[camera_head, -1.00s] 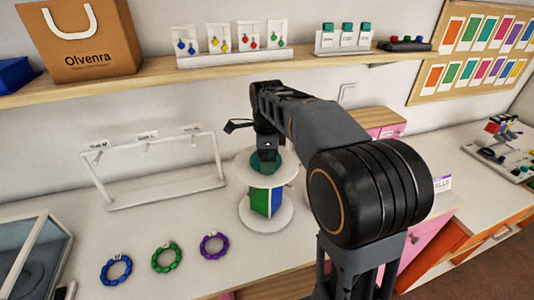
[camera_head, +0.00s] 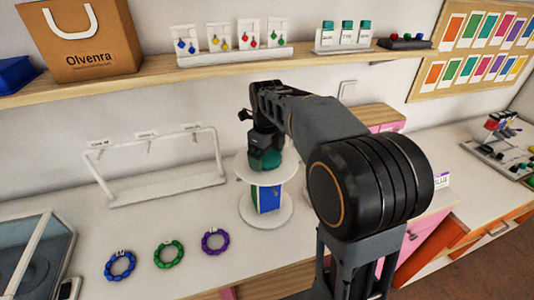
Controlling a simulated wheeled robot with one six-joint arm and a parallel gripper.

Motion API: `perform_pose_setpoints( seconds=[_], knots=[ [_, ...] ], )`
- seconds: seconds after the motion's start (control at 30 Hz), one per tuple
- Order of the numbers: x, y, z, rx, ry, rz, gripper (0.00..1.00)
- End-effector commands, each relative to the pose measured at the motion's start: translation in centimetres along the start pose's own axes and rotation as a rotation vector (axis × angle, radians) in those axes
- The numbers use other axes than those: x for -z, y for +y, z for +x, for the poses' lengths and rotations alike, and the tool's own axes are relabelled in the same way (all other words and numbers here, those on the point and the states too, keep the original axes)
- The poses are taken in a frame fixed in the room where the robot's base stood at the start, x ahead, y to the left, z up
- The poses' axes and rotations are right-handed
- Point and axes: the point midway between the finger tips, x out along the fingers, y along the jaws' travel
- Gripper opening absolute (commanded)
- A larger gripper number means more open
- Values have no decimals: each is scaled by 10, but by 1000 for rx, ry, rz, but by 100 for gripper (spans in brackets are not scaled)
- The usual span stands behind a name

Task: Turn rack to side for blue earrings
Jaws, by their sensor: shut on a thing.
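The rack (camera_head: 266,178) is a white round turntable stand with a top disc, a lower base disc (camera_head: 266,211) and a panelled column between them. The column shows a narrow green panel (camera_head: 255,195) at left and a wider blue panel (camera_head: 269,197) facing forward. My gripper (camera_head: 265,162) is above the top disc, shut on the green knob (camera_head: 266,160) at its centre. The fingertips are partly hidden by the gripper body.
Blue (camera_head: 120,266), green (camera_head: 168,254) and purple (camera_head: 215,241) bead bracelets lie on the counter at front left. A white bracelet stand (camera_head: 160,165) is behind them. The wooden shelf (camera_head: 120,90) runs above my arm.

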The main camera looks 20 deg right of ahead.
Motion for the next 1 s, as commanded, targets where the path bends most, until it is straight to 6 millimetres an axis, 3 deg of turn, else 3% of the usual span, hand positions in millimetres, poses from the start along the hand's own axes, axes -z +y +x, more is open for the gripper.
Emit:
perform_pose_setpoints(
  seconds=[0.57, 0.6, 1.0],
  knots=[
    [0, 0, 0, 1, 0, 26, 51],
    [0, 0, 0, 1, 0, 26, 97],
    [-1, 0, -10, 3, -3, 25, 100]
  ],
)
